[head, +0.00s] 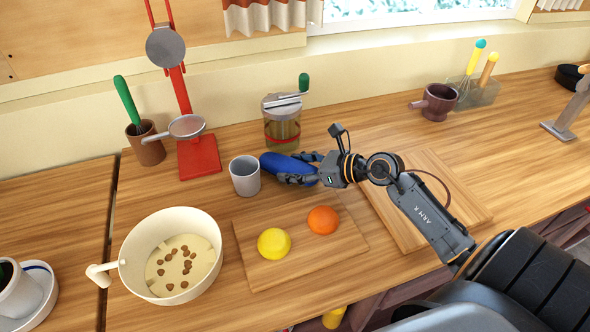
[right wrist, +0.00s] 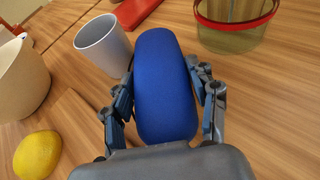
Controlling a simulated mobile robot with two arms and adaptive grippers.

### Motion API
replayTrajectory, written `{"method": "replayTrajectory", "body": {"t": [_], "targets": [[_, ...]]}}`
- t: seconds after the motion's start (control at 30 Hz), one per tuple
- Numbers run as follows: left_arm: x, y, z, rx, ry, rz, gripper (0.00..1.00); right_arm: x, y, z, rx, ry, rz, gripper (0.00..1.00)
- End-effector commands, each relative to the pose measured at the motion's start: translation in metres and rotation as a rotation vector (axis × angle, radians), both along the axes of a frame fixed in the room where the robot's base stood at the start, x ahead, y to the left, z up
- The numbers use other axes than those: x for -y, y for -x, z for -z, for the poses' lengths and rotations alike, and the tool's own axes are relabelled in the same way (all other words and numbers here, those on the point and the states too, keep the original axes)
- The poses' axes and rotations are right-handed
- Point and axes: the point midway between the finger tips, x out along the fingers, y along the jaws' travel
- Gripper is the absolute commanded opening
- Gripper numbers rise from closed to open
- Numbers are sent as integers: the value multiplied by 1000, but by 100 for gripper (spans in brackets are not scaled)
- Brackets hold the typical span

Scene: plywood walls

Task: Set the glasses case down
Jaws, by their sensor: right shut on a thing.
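The blue glasses case (head: 284,168) is a long rounded shape near the middle of the counter in the head view. My right gripper (head: 300,170) is shut on it, with one finger on each side. The right wrist view shows the case (right wrist: 165,85) between the two fingers of the gripper (right wrist: 166,100). The case is low over the wooden counter (head: 215,215); I cannot tell whether it touches the wood. My left gripper is not in view.
A grey cup (head: 244,176) stands close left of the case. A glass jar with a red band (head: 282,125) stands behind it. A cutting board (head: 262,272) with a lemon (head: 274,243) and an orange (head: 323,220) lies in front. A cream pot (head: 172,225) stands front left.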

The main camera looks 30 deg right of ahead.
Motion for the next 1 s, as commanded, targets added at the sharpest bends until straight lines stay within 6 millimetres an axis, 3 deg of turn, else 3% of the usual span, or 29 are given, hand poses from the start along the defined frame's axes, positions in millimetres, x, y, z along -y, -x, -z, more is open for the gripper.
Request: {"method": "replayTrajectory", "body": {"t": [0.13,0.5,0.53,0.63,1.0], "targets": [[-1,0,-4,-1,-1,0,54,0,0,13,1,-1,1,25],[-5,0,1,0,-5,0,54,0,0,19,0,1,0,25],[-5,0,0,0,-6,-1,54,0,0,18,0,1,0,62],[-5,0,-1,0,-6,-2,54,0,0,18,0,1,0,81],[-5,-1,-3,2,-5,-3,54,0,0,15,2,1,1,81]]}}
